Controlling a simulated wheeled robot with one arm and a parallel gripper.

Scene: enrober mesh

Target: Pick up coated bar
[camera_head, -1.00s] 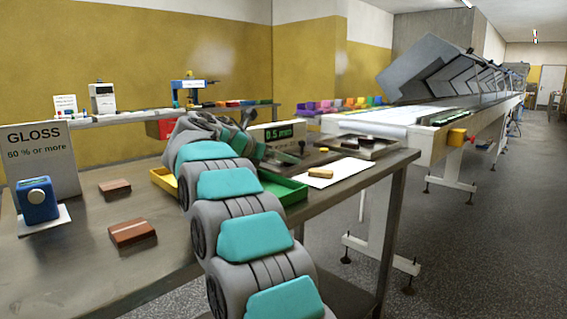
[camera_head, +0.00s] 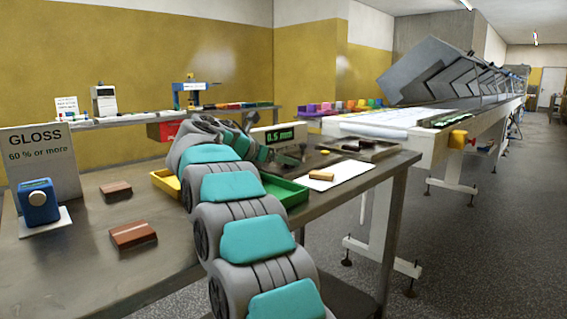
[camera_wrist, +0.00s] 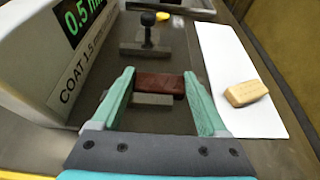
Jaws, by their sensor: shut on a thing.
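A dark brown coated bar (camera_wrist: 160,82) lies crosswise between the two teal fingers of my gripper (camera_wrist: 158,76) in the wrist view. The gripper is shut on the bar, with a finger at each end. In the head view my gripper (camera_head: 282,157) is small, over the bench beside the 0.5 mm display, and the held bar cannot be made out there.
The coat display box (camera_wrist: 60,60) stands close on the left. A black-knobbed stand (camera_wrist: 148,42) is ahead. A tan bar (camera_wrist: 246,93) lies on white paper (camera_wrist: 218,50) at right. Two brown bars (camera_head: 132,233) (camera_head: 116,190) and a gloss meter (camera_head: 38,203) are on the bench's left.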

